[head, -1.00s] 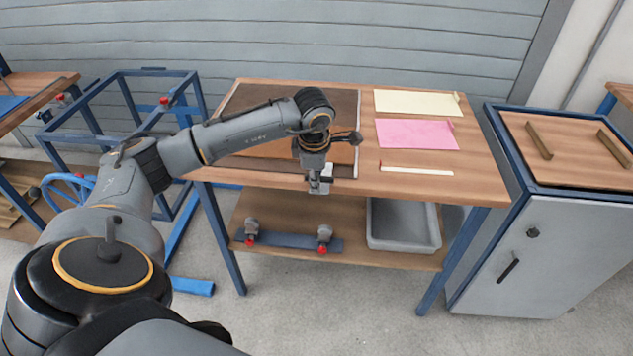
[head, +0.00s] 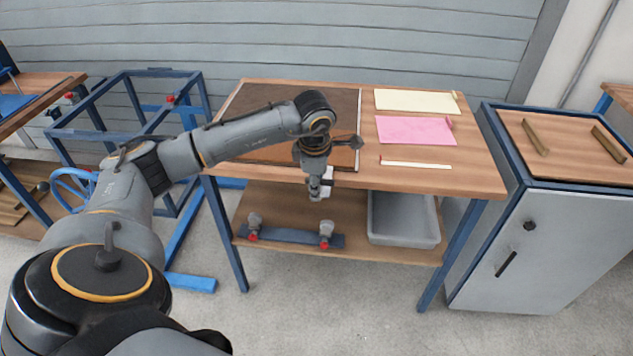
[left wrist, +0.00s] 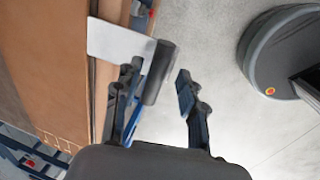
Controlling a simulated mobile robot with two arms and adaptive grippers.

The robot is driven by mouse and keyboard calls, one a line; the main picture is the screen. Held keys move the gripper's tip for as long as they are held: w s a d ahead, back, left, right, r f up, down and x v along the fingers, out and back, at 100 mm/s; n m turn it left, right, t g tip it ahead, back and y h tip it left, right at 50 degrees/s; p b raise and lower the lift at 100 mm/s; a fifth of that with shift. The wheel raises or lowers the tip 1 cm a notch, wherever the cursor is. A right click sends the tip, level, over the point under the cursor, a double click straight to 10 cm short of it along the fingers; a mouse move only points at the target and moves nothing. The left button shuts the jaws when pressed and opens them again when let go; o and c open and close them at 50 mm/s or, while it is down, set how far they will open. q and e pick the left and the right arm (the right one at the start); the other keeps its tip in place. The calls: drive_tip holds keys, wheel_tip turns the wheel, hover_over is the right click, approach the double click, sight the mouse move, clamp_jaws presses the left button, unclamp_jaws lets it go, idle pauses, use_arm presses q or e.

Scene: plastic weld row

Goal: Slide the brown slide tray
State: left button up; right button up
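The brown slide tray (head: 342,108) is a dark brown flat panel on the left part of the wooden bench, partly hidden by my left arm. At its front edge a pale plate (head: 327,175) shows beside my left gripper (head: 319,195), which points down just in front of the bench. In the left wrist view the pale plate (left wrist: 112,38) carries a dark round grip (left wrist: 159,72). My left gripper (left wrist: 158,97) is open there, its fingers apart. The grip lies nearer the left finger; whether they touch I cannot tell. My right gripper is not in view.
The bench top (head: 440,180) holds a yellow sheet (head: 415,100), a pink sheet (head: 412,130) and a pale strip (head: 415,164). Its lower shelf holds a grey bin (head: 404,220) and a blue bar with clamps (head: 290,236). A grey cabinet (head: 550,250) stands right.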

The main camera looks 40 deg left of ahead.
use_arm(q)
drive_tip(key=shift+a+r, duration=0.1)
drive_tip(key=shift+r, duration=0.15)
wheel_tip(320, 180, up, 11)
drive_tip(key=s+d, duration=0.1)
drive_tip(key=s, duration=0.1)
drive_tip(key=shift+d+r, duration=0.15)
drive_tip(key=shift+d, duration=0.1)
idle(0.4)
